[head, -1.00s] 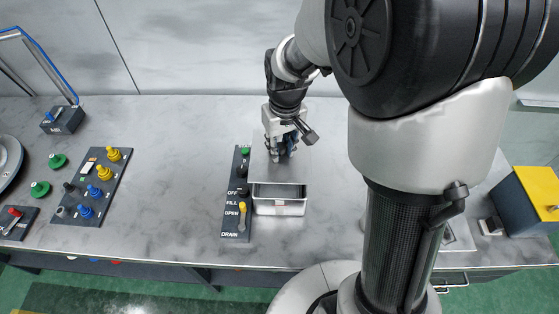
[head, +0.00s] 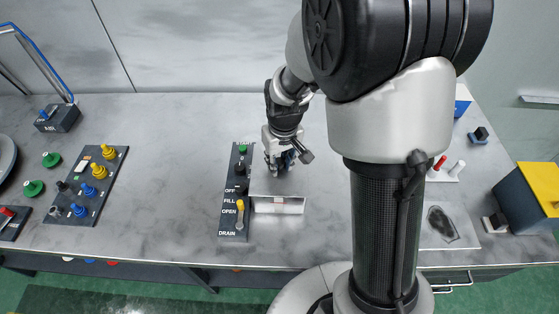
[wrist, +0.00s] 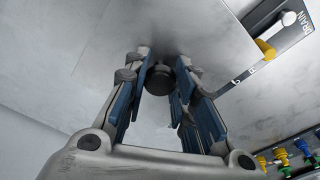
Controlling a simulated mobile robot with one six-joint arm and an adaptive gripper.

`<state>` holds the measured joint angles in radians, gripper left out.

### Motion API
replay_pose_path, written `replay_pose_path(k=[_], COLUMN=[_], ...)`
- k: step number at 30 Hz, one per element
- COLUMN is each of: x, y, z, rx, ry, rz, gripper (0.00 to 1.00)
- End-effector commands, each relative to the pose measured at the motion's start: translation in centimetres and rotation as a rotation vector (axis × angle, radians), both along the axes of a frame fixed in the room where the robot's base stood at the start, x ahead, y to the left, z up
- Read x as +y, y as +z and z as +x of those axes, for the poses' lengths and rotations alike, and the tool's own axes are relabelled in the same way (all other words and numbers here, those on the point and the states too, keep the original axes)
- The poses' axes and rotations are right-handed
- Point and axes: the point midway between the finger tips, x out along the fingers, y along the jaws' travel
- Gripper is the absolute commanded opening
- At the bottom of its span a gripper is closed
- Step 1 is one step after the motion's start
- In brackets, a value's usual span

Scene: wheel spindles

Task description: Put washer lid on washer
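The washer is a small open-topped metal box (head: 279,208) on the table, right of the switch panel with START, FILL and DRAIN labels. The washer lid is a flat grey metal plate (head: 262,183), with its near edge over the washer's top in the head view. My gripper (head: 281,171) stands above the lid. In the wrist view, my gripper (wrist: 162,88) has its blue-padded fingers on both sides of the lid's dark round knob (wrist: 159,79), closed on it. The lid (wrist: 190,30) hides most of the washer's opening; whether it touches the rim cannot be told.
The switch panel (head: 237,225) stands close left of the washer. A panel of coloured knobs (head: 86,187) is farther left. My arm blocks part of the right side, where a yellow-topped box (head: 535,190) stands. The table behind the washer is clear.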

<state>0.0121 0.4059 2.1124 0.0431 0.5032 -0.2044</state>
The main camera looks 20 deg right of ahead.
Motion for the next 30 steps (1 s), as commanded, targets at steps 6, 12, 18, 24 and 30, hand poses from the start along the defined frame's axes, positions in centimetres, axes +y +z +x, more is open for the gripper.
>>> replay_pose_path(k=[6,12,18,24,30], x=[0.0,0.0,0.0,0.0,-0.1], y=[0.0,0.0,0.1,2.5,7.0], z=[0.0,0.0,0.0,-0.2,-0.7], rx=[0.001,0.001,0.001,-0.003,-0.004], ry=[0.0,0.0,0.0,0.0,0.001], rz=[0.0,0.0,0.0,-0.001,0.0], gripper=[0.38,0.44,0.44,0.44,0.44])
